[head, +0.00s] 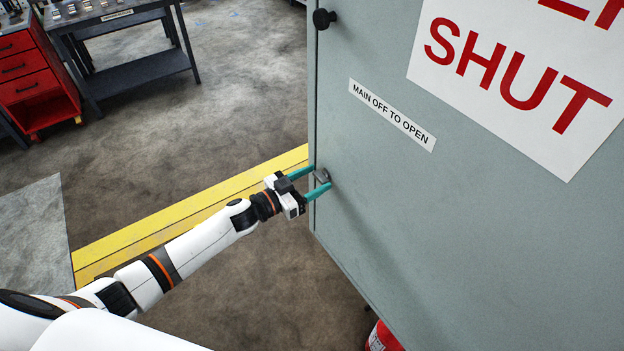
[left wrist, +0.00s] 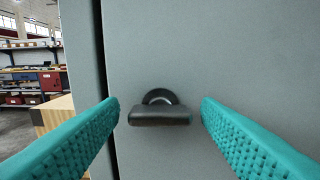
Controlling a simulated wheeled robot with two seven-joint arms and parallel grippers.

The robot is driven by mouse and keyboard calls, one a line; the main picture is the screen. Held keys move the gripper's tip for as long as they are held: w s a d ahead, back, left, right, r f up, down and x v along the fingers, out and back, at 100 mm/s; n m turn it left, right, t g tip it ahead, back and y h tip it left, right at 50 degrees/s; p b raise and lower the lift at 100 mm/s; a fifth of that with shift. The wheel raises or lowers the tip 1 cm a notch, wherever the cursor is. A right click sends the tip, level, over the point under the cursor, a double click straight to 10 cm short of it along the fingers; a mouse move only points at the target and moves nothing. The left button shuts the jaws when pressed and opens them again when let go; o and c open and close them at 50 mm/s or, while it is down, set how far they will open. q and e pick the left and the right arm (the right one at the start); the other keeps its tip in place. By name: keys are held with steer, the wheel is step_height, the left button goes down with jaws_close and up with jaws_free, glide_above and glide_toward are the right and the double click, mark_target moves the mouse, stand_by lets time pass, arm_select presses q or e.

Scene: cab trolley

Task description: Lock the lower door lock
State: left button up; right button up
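The lower door lock (head: 323,176) is a small dark handle near the left edge of the grey cabinet door (head: 400,200). In the left wrist view the lock (left wrist: 160,115) shows a round base with a wide bar across it, lying level in the picture. My left gripper (head: 319,178) is open, with its teal fingers on either side of the lock. In the left wrist view, gaps show between the bar and both fingers. My right gripper is not in view.
A round black knob (head: 323,18) sits higher on the door. A label (head: 392,114) and a large sign (head: 530,80) are on the door. A red extinguisher-like object (head: 383,338) stands below. A red drawer cabinet (head: 38,80) and dark bench (head: 140,75) are far left.

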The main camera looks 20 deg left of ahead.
arm_select(q)
steer(key=c, duration=0.8)
steer(key=shift+o, duration=0.2)
steer(key=shift+m, duration=0.4)
steer(key=m+b, duration=0.1)
steer(key=m, duration=0.2)
steer(key=shift+f+m, duration=0.1)
steer(key=shift+m, duration=0.3)
steer(key=m+b, duration=0.2)
steer(key=m, duration=0.2)
steer(key=shift+s+d, duration=0.1)
steer(key=shift+f+m+b, duration=0.15)
steer(key=shift+m+b, duration=1.8)
steer(key=shift+m, duration=2.85)
